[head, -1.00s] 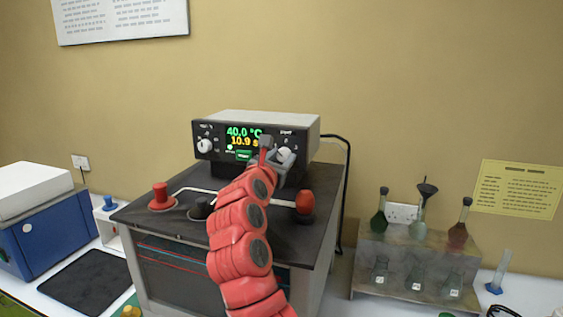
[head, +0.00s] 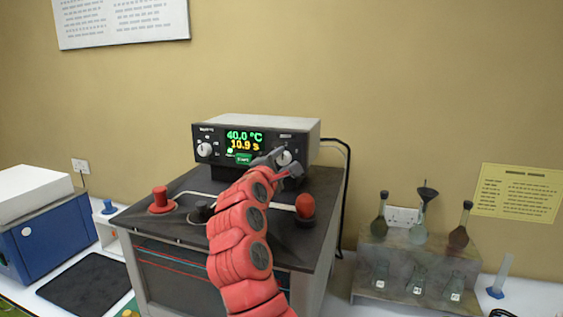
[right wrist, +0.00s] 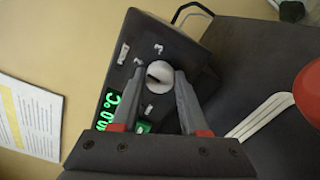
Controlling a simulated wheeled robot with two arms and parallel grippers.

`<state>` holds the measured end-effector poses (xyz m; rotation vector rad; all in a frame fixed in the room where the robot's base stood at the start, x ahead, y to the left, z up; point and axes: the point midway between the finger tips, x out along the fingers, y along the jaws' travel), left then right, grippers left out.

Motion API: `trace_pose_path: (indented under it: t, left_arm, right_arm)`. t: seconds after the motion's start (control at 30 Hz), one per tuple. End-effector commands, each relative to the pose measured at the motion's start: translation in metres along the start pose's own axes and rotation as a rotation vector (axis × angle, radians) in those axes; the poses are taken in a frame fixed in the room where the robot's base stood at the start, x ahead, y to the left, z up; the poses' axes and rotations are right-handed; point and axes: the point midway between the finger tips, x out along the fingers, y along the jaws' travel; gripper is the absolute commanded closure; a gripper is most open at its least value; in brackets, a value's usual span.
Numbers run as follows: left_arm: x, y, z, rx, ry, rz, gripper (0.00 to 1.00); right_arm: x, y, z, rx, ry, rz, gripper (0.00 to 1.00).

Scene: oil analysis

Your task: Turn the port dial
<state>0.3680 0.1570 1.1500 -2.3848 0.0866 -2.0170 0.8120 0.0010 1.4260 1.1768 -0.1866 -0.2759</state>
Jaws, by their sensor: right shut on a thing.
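The port dial (head: 284,157) is a round white knob on the right of the dark front panel of the control box (head: 265,122). In the right wrist view the dial (right wrist: 160,77) sits between my fingertips, its dark pointer mark showing. My right gripper (head: 279,161) reaches up to the panel from below and is shut on the dial; it also shows in the right wrist view (right wrist: 160,82). The panel's display (head: 243,141) reads 40.0 °C and 10.9 s. My left gripper is out of view.
A second white dial (head: 204,149) is on the panel's left. A red knob (head: 160,200) and a red ball handle (head: 305,205) stand on the dark top of the apparatus. A rack (head: 375,251) with several flasks stands at the right, and a blue device (head: 50,240) at the left.

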Motion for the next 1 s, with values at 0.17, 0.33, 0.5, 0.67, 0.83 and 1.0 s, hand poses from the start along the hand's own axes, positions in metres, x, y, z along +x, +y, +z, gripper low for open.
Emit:
trace_pose_path:
  t: [0.17, 0.33, 0.5, 0.67, 0.83, 1.0]
  left_arm:
    - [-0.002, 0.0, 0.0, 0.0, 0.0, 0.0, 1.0]
    - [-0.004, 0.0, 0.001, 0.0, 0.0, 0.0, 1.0]
    - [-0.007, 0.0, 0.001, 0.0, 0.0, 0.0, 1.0]
    - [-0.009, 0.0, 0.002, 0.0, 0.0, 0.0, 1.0]
    - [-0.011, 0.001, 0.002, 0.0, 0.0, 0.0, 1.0]
    - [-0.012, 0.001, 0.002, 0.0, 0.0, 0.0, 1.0]
  right_arm:
    - [0.0, -0.001, -0.001, 0.165, 0.001, -0.002, 1.0]
    - [0.0, -0.002, -0.001, 0.326, 0.0, -0.002, 1.0]
    - [0.0, -0.002, 0.0, 0.486, 0.0, -0.002, 1.0]
    - [0.0, -0.001, -0.001, 0.625, 0.001, -0.001, 1.0]
    - [0.0, -0.001, -0.001, 0.748, 0.001, -0.001, 1.0]
    - [0.0, -0.001, -0.001, 0.838, 0.001, -0.001, 1.0]
